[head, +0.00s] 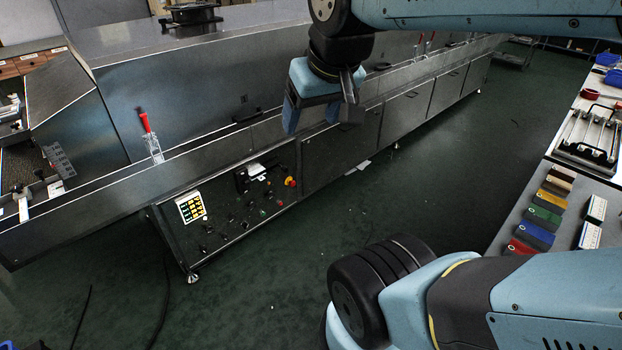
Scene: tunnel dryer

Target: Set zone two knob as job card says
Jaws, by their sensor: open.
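The control panel (233,232) is on the low front of the long grey dryer, left of centre. It carries a lit display (190,207) with yellow and green figures, several small dark knobs, small coloured buttons and a red-and-yellow stop button (290,181). Which knob is zone two is too small to tell. A white paper (257,170) sits at the panel's top; whether it is the job card cannot be told. My gripper (321,121) is open and empty, fingers pointing down, and appears above and right of the panel in the picture, apart from the knobs.
A red-handled clamp (149,134) stands on the dryer's ledge. Dark cables (163,300) lie on the green floor at lower left. Floor before the panel is mostly clear.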

